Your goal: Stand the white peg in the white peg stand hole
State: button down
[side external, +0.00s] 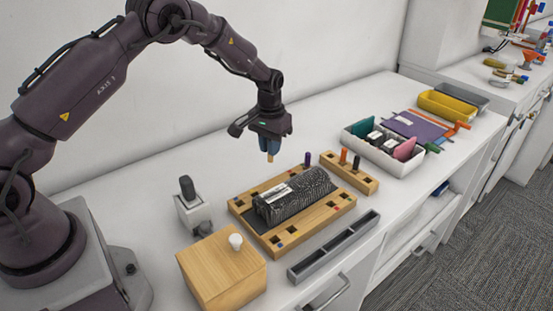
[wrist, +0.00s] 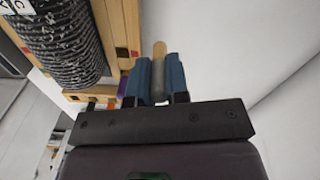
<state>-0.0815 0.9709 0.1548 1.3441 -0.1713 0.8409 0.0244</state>
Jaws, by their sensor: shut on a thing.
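My gripper (side external: 268,147) is shut on a pale tan peg (wrist: 159,62), held upright in the air between its blue fingers. The peg's lower end (side external: 270,158) sticks out below the fingers. It looks more tan than white. Below and to the right is a wooden peg board (side external: 283,243) with square holes and small coloured marks, some red and one blue. I cannot make out a white mark on it. A purple peg (side external: 307,159) stands at the board's far end; it partly shows beside the fingers in the wrist view (wrist: 122,86).
A black patterned roll (side external: 295,194) lies across the board. A small wooden rack (side external: 350,173) holds orange and dark pegs. A grey tray (side external: 335,246), a wooden box (side external: 222,268) with a white knob, a white block (side external: 194,214) and a white bin (side external: 388,153) stand around it.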

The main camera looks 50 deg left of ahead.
jog(key=shift+w+a+f, duration=0.15)
jog(key=shift+w+f, duration=0.7)
jog(key=shift+f, duration=0.2)
jog(key=shift+w+f, duration=0.2)
jog(key=shift+f, duration=1.55)
jog(key=shift+f, duration=0.1)
jog(key=c, duration=1.1)
grip_release()
